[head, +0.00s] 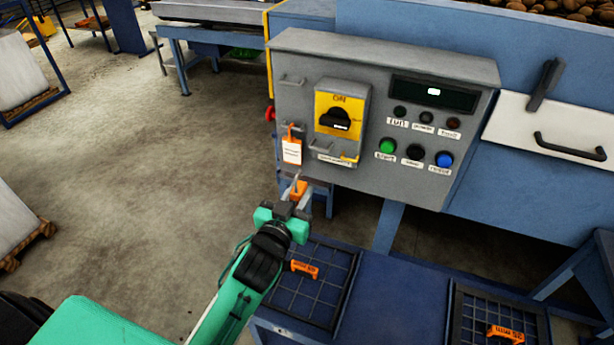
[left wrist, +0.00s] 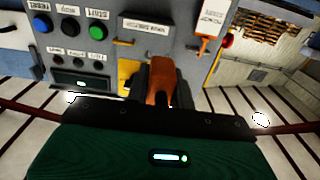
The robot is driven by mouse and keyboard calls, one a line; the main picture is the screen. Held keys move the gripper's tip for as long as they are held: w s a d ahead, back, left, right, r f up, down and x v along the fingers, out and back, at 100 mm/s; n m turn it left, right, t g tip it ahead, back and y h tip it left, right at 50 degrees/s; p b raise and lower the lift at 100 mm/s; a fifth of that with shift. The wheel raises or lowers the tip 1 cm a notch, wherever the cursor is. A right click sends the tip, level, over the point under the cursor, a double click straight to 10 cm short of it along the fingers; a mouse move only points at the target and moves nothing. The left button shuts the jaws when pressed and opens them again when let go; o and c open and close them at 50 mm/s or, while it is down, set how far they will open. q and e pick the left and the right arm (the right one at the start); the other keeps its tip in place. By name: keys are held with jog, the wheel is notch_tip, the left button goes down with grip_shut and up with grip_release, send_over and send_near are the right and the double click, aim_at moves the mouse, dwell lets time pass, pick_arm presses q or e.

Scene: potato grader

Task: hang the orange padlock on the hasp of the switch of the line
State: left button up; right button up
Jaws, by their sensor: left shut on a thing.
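The orange padlock (head: 299,190) is held in my left gripper (head: 292,202), just below and in front of the control box. In the left wrist view the padlock (left wrist: 160,82) stands between the two dark fingers, shut on it. The line's switch (head: 340,112) is a yellow plate marked ON with a black knob, on the grey box. A small yellow hasp (head: 349,158) shows at the switch's lower right edge. The padlock is apart from it in the head view, lower and to the left. My right gripper is not in view.
An orange-topped tag (head: 291,150) hangs left of the switch. Green (head: 387,147), black and blue (head: 444,159) buttons sit to its right. Below the box are mesh screens with orange handles (head: 305,268). The concrete floor (head: 130,150) at left is open.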

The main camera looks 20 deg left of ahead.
pick_arm(q)
jog(key=shift+s+d+f, duration=0.1)
jog(key=shift+s+f, duration=0.1)
jog(key=shift+w+r, duration=0.1)
jog(key=shift+w, duration=0.95)
send_near(323, 156)
jog(key=shift+w+r+b, duration=0.2)
jog(key=shift+w+b, duration=0.25)
jog(key=shift+w, duration=0.6)
jog(key=shift+w+r+b, duration=0.15)
jog(key=shift+w+b, duration=0.25)
jog(key=shift+w, duration=0.6)
jog(key=shift+w+r+b, duration=0.2)
jog(key=shift+w+b, duration=0.25)
jog(key=shift+w, duration=0.6)
jog(key=shift+f+b, duration=0.4)
jog(key=shift+f, duration=0.2)
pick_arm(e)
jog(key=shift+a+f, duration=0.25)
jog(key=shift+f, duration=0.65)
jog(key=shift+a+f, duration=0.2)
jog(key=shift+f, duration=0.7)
pick_arm(q)
jog(key=shift+w, duration=0.1)
